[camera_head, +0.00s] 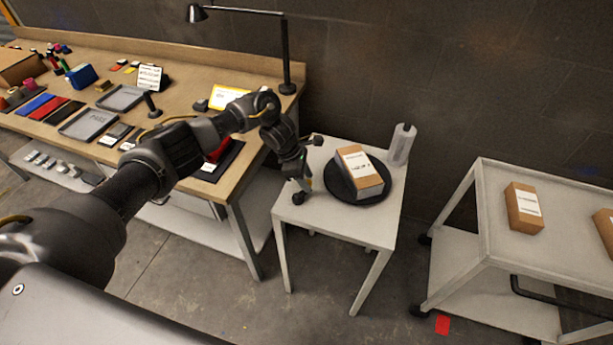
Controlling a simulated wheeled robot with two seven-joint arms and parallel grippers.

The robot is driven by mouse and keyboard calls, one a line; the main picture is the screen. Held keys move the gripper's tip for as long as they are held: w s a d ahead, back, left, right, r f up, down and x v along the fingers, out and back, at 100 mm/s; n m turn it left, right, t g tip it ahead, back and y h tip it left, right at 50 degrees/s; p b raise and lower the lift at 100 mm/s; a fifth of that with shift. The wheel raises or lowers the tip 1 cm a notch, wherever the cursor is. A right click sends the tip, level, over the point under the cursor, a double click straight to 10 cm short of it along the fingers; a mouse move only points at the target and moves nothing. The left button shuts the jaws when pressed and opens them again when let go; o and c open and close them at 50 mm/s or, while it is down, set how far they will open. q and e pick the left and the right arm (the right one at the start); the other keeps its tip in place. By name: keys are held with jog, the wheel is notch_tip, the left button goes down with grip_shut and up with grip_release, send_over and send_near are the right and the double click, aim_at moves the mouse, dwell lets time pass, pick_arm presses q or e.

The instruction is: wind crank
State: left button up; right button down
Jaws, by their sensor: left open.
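A small white table (345,218) stands at the middle, with a black round turntable (338,185) on it. A brown box (360,172) with a white label lies on the turntable. My left arm reaches in from the left, and my left gripper (303,186) points down at the table's left edge, left of the turntable. It is open. I cannot make out a crank clearly; small dark parts around the gripper blend with it, and the arm may hide some. I cannot tell whether the gripper touches anything. My right gripper is out of view.
A long wooden workbench (185,92) with trays and a black lamp (286,55) is at the left. A white cart (478,222) with brown boxes (524,208) is at the right. Floor shows between table and cart.

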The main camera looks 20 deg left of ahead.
pick_arm(q)
jog(key=shift+f, duration=0.15)
jog(key=shift+c, duration=0.2)
grip_shut()
